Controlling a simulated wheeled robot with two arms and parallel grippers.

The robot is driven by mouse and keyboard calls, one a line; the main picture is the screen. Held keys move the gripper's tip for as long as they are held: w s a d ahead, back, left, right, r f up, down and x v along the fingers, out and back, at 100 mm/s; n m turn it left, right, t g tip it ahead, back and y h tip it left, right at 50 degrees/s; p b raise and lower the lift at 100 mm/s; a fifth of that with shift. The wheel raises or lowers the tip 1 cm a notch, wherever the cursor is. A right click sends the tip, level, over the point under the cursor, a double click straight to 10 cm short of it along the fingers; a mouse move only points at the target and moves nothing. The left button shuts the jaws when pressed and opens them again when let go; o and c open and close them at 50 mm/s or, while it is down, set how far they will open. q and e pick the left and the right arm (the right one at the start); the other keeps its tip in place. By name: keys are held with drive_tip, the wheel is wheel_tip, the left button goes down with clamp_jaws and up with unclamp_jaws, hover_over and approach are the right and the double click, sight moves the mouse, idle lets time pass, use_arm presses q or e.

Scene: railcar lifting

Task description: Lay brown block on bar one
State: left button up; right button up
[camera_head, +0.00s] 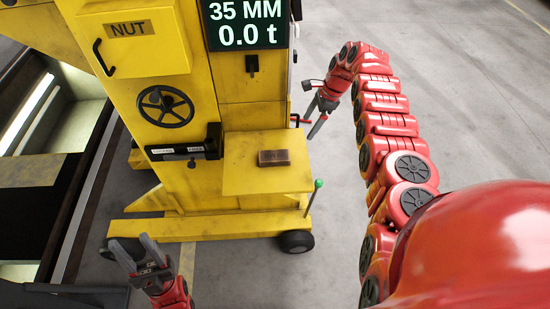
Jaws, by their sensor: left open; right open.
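The brown block (274,158) lies flat on a small yellow shelf (250,183) on the front of a yellow lifting jack (188,190). My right gripper (309,127) is open and empty, just right of the jack, up and to the right of the block and apart from it. My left gripper (131,241) is open and empty at the lower left, in front of the jack's base and well away from the block. I cannot tell which part is bar one.
The jack carries a handwheel (165,106), a NUT box (130,43) and a display (245,23) reading 35 MM and 0.0 t. A green-knobbed lever (314,198) stands by the shelf's right corner. A lit pit (45,110) lies left; grey floor is clear right.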

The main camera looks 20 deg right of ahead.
wheel_tip(320, 180, up, 3)
drive_tip(key=s+a+y, duration=0.1)
drive_tip(key=s+a, duration=0.1)
drive_tip(key=a, duration=0.1)
approach(276, 155)
drive_tip(key=f, duration=0.1)
drive_tip(key=a+f, duration=0.1)
drive_tip(key=shift+s+f+t+y+p, duration=0.1)
drive_tip(key=shift+f+t+y+p, duration=0.2)
drive_tip(key=shift+f+t, duration=0.1)
drive_tip(key=shift+a+f, duration=0.3)
drive_tip(key=shift+f, duration=0.25)
drive_tip(key=shift+a+f+p, duration=0.3)
drive_tip(key=shift+f+p, duration=0.05)
drive_tip(key=shift+p, duration=0.2)
drive_tip(key=x, duration=0.3)
drive_tip(key=shift+a+f, duration=0.3)
drive_tip(key=shift+f, duration=0.3)
drive_tip(key=shift+f, duration=0.25)
